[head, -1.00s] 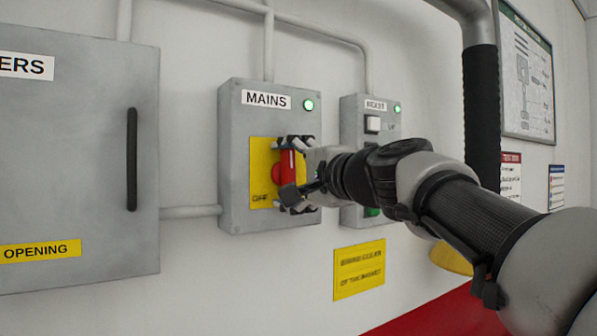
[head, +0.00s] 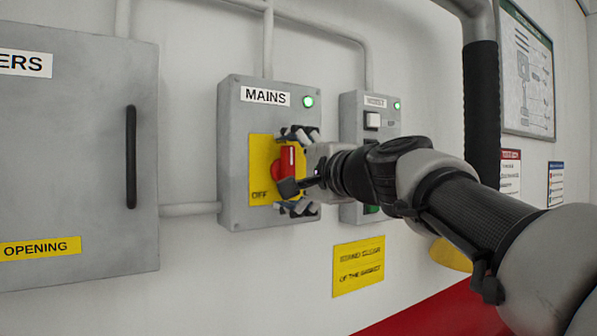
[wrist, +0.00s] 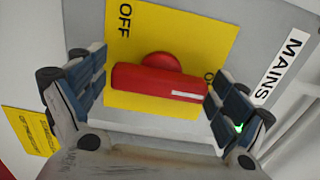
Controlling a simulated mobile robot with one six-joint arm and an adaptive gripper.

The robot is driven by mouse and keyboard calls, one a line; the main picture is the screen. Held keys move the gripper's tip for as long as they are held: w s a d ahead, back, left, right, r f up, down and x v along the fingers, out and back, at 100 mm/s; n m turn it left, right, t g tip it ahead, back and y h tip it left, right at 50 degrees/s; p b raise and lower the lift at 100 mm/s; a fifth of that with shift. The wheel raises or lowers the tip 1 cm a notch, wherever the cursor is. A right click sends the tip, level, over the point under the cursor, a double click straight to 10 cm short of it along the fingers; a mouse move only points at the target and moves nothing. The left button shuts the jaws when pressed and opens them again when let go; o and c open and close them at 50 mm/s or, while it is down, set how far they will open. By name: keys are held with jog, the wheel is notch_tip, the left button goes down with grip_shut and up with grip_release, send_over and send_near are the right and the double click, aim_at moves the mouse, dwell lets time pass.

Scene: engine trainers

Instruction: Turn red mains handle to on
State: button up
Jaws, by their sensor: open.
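The red mains handle (head: 286,162) sits on a yellow plate (head: 260,152) on the grey MAINS box (head: 236,160). In the head view the handle stands about upright. The wrist view shows the handle (wrist: 158,89) lying across the picture, with a white mark near its right end and "OFF" on the plate at upper left. My gripper (head: 297,168) is open in front of the handle. In the wrist view its two pads (wrist: 158,97) stand at the handle's two ends, with a gap at the left; contact at the right end is unclear. The "ON" lettering is mostly hidden.
A green lamp (head: 308,101) is lit on the MAINS box. A hoist box (head: 352,120) with buttons stands close to the right, partly behind my arm. A large grey cabinet (head: 80,180) is at the left. A yellow sign (head: 359,267) hangs below.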

jog(key=shift+s+d, duration=0.1)
dwell(0.3)
jog(key=v, duration=1.1)
jog(key=shift+s+d, duration=0.2)
jog(key=shift+s, duration=0.1)
jog(key=s+d+f+n+g+h+b, duration=0.1)
jog(key=s+f+n+g+h+b, duration=0.3)
jog(key=f, duration=1)
jog(key=s+f+n+g, duration=0.2)
jog(key=s+f, duration=0.4)
jog(key=f, duration=0.9)
jog(key=s+d+f+n+g+h+b, duration=0.1)
jog(key=s+d+f+h, duration=0.1)
jog(key=f, duration=0.5)
jog(key=s+d+f+n+g+h+b, duration=0.1)
jog(key=s+d+f+n+g+h, duration=0.1)
jog(key=s+d+f, duration=0.2)
jog(key=s+d+f+n+g+h+b, duration=0.1)
jog(key=s+d+f+n+h, duration=0.1)
jog(key=s+f, duration=0.6)
notch_tip(320, 180, down, 3)
jog(key=shift+s+d+f+b, duration=0.2)
jog(key=shift+d+f+b, duration=0.1)
jog(key=shift+d, duration=0.35)
